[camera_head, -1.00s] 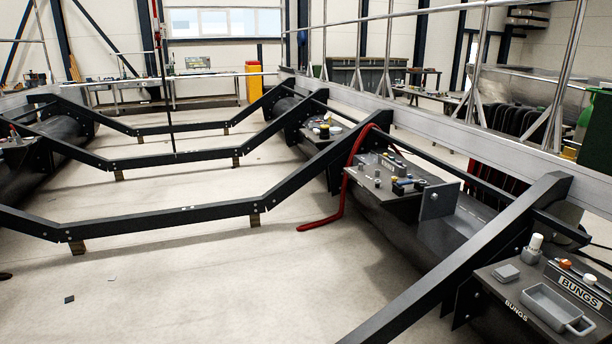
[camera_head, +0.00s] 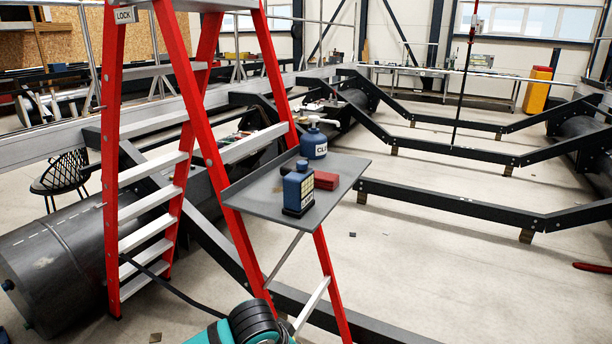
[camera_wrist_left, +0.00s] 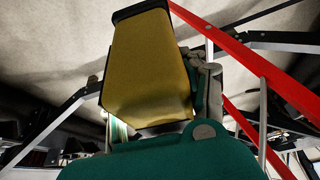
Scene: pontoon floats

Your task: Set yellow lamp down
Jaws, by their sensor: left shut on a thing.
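The yellow lamp (camera_wrist_left: 150,70) fills the upper middle of the left wrist view. It has a broad yellow face with a dark rim at its far end. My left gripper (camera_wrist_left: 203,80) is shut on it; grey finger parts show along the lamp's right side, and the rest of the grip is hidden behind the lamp. The lamp cannot be made out in the head view, where only a teal and black part of my arm shows at the bottom. My right gripper is in neither view.
A red stepladder (camera_head: 195,130) stands close in front. Its grey shelf (camera_head: 260,200) carries a blue bottle (camera_head: 298,190), a blue pump container (camera_head: 313,145) and a dark red block (camera_head: 317,180). Black frames (camera_head: 440,200) cross the floor behind. A black pontoon (camera_head: 60,265) lies left.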

